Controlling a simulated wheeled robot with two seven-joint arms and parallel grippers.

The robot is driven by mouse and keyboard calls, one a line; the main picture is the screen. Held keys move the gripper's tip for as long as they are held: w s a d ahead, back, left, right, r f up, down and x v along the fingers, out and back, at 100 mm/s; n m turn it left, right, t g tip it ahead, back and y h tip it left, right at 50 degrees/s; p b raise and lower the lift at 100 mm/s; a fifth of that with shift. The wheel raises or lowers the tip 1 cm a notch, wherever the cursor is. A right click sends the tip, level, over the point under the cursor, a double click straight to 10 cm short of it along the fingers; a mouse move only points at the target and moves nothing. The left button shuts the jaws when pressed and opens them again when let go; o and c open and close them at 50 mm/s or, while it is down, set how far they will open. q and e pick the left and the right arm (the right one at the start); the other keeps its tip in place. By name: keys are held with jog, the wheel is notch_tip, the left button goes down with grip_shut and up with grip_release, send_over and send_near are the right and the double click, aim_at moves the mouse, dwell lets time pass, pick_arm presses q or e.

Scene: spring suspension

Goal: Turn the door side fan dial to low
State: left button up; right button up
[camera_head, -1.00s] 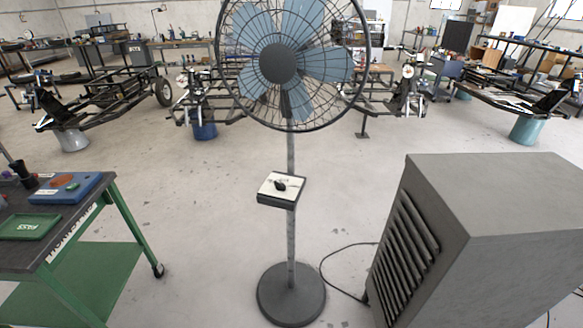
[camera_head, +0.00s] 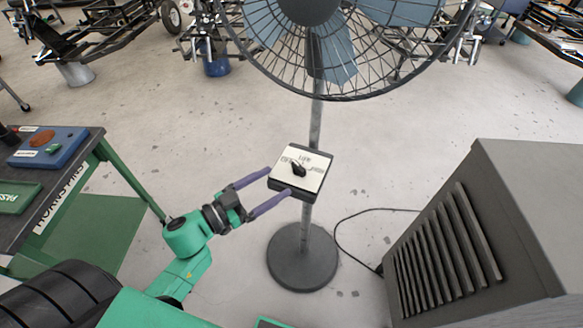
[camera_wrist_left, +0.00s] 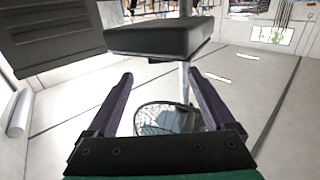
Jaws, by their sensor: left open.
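The fan dial is a small black knob (camera_head: 298,168) on the white top face of the control box (camera_head: 285,185), which is fixed to the fan's pole. The lettering round the knob is too small to read surely. My left gripper (camera_head: 280,183) is open and empty, its two purple fingers reaching to the near left side of the box. In the left wrist view the dark box (camera_wrist_left: 160,42) stands beyond and above the fingertips (camera_wrist_left: 160,75), and the knob does not show. I cannot tell whether a finger touches the box. My right gripper is not in view.
The fan cage (camera_head: 350,75) hangs above and behind the box, and its round base (camera_head: 302,262) stands on the floor. A grey louvred unit (camera_head: 500,180) is at the right, with a cable (camera_head: 345,240). A green-framed bench (camera_head: 90,165) is at the left.

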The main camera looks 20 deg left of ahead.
aim_at(296, 169)
pick_arm(q)
jog(key=x, duration=0.6)
jog(key=shift+a+p, duration=0.2)
jog(key=shift+p, duration=0.1)
jog(key=shift+w+d, duration=0.15)
jog(key=shift+d, duration=0.1)
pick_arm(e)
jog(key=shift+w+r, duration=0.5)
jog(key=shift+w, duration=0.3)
pick_arm(q)
jog(key=shift+f, duration=0.1)
jog(key=shift+c, duration=0.3)
jog(key=c, duration=1.3)
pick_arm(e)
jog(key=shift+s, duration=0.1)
